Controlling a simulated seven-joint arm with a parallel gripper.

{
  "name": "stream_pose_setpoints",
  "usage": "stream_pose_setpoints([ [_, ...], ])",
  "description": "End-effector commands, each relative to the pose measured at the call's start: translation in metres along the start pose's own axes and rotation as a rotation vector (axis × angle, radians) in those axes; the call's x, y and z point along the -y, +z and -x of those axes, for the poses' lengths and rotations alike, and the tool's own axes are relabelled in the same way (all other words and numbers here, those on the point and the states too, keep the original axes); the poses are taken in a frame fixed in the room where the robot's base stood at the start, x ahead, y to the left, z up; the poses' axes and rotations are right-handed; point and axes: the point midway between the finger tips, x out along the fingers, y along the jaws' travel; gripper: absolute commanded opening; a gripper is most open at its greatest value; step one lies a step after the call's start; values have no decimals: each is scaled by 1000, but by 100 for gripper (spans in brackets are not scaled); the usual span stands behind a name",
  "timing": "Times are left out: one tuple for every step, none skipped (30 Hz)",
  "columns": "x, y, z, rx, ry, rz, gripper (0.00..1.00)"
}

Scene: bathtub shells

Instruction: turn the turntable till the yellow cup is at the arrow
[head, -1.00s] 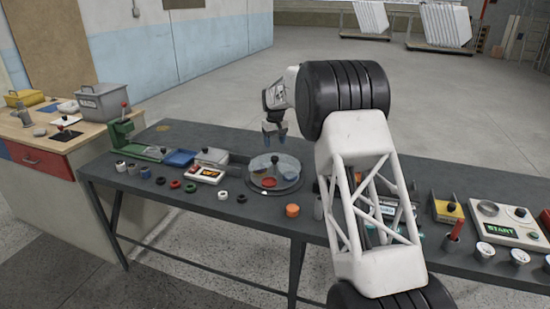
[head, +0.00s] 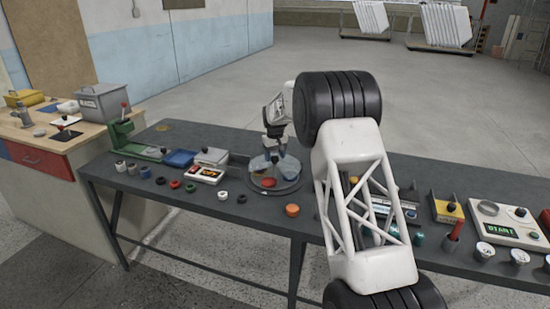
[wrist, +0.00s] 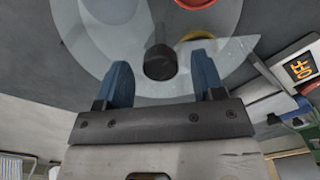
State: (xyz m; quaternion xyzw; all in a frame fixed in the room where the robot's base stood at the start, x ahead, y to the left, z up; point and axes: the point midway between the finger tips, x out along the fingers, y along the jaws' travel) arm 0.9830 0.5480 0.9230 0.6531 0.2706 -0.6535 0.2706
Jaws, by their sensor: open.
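The turntable (head: 293,184) is a pale round disc on the dark bench, left of my arm. In the wrist view the disc (wrist: 85,68) carries a black upright knob (wrist: 160,62). The yellow cup (wrist: 197,36) shows only as a curved yellow edge behind my right finger. A red cup (wrist: 195,3) is cut by the top edge, and a pale grey cup (wrist: 110,10) is at upper left. My gripper (wrist: 162,76) is open, with blue fingers either side of the knob; contact is not visible. In the head view my gripper (head: 274,157) is above the disc. I cannot make out the arrow.
Left of the turntable are a device with an orange display (head: 207,173), a grey box (head: 212,156) and a blue tray (head: 181,158). Several small rings lie along the front edge. An orange cylinder (head: 292,210) stands in front, right of the turntable.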

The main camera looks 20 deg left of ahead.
Motion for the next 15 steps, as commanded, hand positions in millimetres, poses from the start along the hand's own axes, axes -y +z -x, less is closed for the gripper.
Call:
stream_pose_setpoints([
  [0, 0, -3, 0, 0, 0, 63],
  [0, 0, -4, -1, 0, 0, 63],
  [0, 0, -6, -1, 0, 0, 63],
  [0, 0, -6, -1, 0, 0, 63],
  [0, 0, -7, -1, 0, 0, 63],
  [0, 0, -8, -1, 0, 0, 63],
  [0, 0, -8, -1, 0, 0, 63],
  [0, 0, -8, -1, 0, 0, 63],
  [0, 0, -8, -1, 0, 0, 63],
  [0, 0, -8, -1, 0, 0, 63],
  [0, 0, -8, -1, 0, 0, 63],
  [0, 0, -8, -1, 0, 0, 63],
  [0, 0, -8, -1, 0, 0, 63],
  [0, 0, -8, -1, 0, 0, 63],
  [0, 0, -8, -1, 0, 0, 56],
])
